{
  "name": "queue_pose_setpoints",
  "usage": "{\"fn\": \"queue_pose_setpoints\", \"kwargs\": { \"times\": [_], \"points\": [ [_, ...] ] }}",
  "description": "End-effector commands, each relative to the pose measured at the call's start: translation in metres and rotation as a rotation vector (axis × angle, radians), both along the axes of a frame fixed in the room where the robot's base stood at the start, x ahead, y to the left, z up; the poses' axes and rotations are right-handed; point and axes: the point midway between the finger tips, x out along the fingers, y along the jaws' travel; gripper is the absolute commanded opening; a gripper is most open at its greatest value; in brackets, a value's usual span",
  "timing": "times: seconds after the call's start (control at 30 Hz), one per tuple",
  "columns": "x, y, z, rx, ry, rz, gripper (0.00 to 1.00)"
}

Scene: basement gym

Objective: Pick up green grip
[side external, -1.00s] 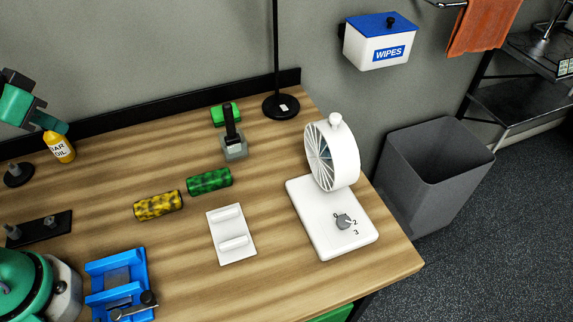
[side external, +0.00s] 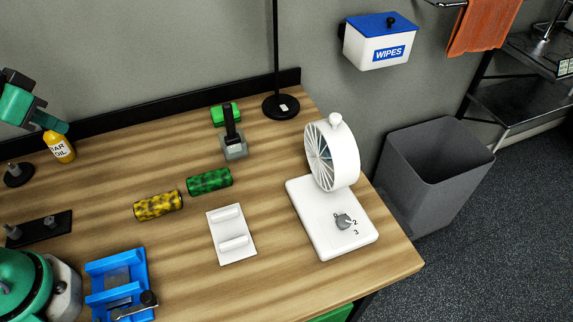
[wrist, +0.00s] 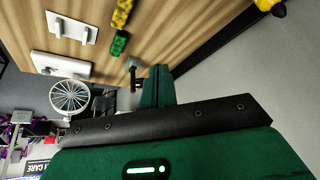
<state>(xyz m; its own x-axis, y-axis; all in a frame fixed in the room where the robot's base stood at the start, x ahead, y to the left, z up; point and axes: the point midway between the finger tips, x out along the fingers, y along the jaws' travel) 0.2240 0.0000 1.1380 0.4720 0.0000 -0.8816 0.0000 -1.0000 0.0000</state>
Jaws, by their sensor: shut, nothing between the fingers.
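The green grip (side external: 209,180) is a dark-mottled green cylinder lying on the wooden bench. It also shows in the wrist view (wrist: 119,44). A yellow mottled grip (side external: 158,205) lies beside it, to its left, and shows at the top of the wrist view (wrist: 121,14). My gripper (side external: 58,126) is at the upper left, well away from the green grip, overlapping the bottle in the picture. In the wrist view its green finger (wrist: 159,76) points toward the bench. It is shut and holds nothing.
A white two-ridged holder (side external: 231,234), white fan (side external: 331,155), grey-and-black tool (side external: 233,145) and blue vise (side external: 118,281) stand around the grips. A yellow bottle (side external: 60,149) is at the back left. Bare wood surrounds the grips. A grey bin (side external: 435,170) stands right of the bench.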

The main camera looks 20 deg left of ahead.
Motion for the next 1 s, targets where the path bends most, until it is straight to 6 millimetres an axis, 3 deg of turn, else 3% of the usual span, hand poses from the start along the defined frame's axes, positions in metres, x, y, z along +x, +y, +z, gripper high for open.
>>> {"fn": "queue_pose_setpoints", "kwargs": {
  "times": [0.47,0.57,1.0],
  "points": [
    [0.0,0.0,0.0,0.0,0.0,0.0,0.0],
    [0.0,0.0,0.0,0.0,0.0,0.0,0.16],
    [0.0,0.0,0.0,0.0,0.0,0.0,1.0]
  ]
}}
